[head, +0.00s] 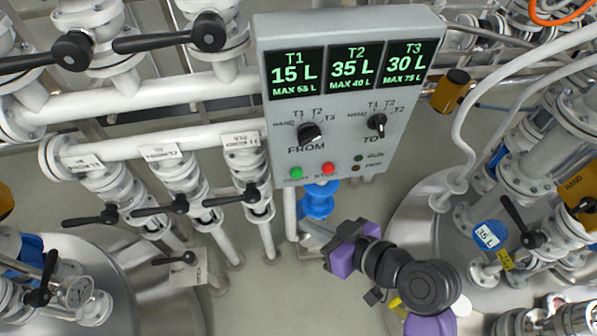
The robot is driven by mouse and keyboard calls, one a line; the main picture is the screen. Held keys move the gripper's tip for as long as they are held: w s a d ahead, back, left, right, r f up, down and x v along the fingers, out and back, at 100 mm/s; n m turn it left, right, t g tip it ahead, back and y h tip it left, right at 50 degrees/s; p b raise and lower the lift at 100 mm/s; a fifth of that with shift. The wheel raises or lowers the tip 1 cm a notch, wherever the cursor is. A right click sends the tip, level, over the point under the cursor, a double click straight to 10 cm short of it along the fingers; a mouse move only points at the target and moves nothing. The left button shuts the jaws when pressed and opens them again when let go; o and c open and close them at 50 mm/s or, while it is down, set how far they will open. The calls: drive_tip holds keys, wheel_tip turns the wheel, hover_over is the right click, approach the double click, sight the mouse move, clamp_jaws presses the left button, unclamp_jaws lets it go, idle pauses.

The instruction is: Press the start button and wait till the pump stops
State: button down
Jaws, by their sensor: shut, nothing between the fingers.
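The grey control panel (348,100) stands upright in the upper middle of the head view. My gripper (306,234) is shut and empty below the panel, apart from the start button.
A black FROM knob (309,132) and a TO knob (376,122) are on the panel. White pipes and valves with black handles (180,206) fill the left. Tanks and pipework (487,235) crowd the right. A blue fitting (318,202) is under the panel, close to my gripper.

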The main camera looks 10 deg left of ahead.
drive_tip(key=w+a+b, duration=0.1)
drive_tip(key=w+a, duration=0.1)
drive_tip(key=w, duration=0.6)
drive_tip(key=shift+w+a, duration=0.2)
drive_tip(key=shift+a, duration=0.05)
drive_tip(key=shift+w, duration=0.1)
idle(1.9)
drive_tip(key=shift+w+a+b, duration=0.1)
drive_tip(key=shift+w+b, duration=0.2)
drive_tip(key=shift+w+a, duration=0.15)
drive_tip(key=shift+w, duration=0.35)
idle(0.8)
drive_tip(key=shift+s, duration=0.1)
drive_tip(key=shift+s+d, duration=0.3)
drive_tip(key=shift+s, duration=0.5)
drive_tip(key=shift+s+d+p, duration=0.2)
drive_tip(key=shift+s+d, duration=0.05)
drive_tip(key=shift+s, duration=0.55)
drive_tip(key=shift+s+d+p, duration=0.2)
drive_tip(key=shift+s, duration=0.6)
drive_tip(key=shift+s+d+p, duration=0.2)
drive_tip(key=shift+s+d, duration=0.05)
drive_tip(key=shift+s, duration=0.55)
